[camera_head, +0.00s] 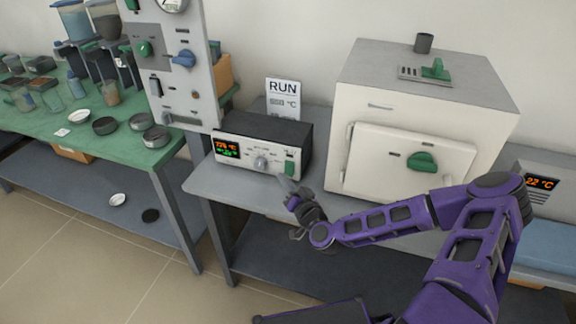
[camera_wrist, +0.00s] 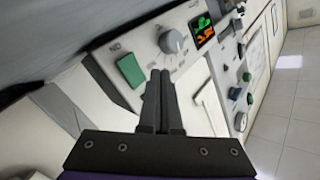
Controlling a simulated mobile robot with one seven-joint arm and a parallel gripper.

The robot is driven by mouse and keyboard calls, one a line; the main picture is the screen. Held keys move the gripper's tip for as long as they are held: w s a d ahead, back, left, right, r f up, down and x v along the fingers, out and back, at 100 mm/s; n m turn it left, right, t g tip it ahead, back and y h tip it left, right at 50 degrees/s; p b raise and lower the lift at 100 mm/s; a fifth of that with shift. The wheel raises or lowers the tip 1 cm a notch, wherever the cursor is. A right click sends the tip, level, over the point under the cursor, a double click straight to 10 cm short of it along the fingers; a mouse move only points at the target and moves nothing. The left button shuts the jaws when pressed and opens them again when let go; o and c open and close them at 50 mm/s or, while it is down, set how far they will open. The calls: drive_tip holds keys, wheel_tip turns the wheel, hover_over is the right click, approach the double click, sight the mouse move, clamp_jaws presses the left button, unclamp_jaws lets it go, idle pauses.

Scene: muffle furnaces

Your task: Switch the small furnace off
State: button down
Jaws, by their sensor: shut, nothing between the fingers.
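A controller box (camera_head: 262,145) with a dark top and pale front stands on the grey bench. Its display (camera_head: 227,147) glows orange and green, with a grey knob (camera_head: 261,162) in the middle and a green rocker switch (camera_head: 291,167) at the right. A white furnace (camera_head: 425,120) stands to its right, door closed, with a green handle (camera_head: 422,161). My gripper (camera_head: 286,182) is shut and empty, just in front of the box near the green switch. In the wrist view, the fingertips (camera_wrist: 160,76) lie between the green switch (camera_wrist: 131,70) and the knob (camera_wrist: 174,41). I cannot tell whether they touch the panel.
A RUN card (camera_head: 284,97) stands behind the box. A tall grey panel (camera_head: 178,70) with knobs rises at the left, beside a green bench (camera_head: 100,145) with jars and dishes. Another unit at the right shows 22 °C (camera_head: 541,183). The bench (camera_head: 225,185) is bare at its front left.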

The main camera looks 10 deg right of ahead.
drive_tip(key=shift+s+a+f, duration=0.1)
drive_tip(key=shift+s+a, duration=0.3)
drive_tip(key=shift+s, duration=0.3)
drive_tip(key=shift+s+a+f, duration=0.1)
drive_tip(key=shift+s+a, duration=0.25)
drive_tip(key=shift+s, duration=0.3)
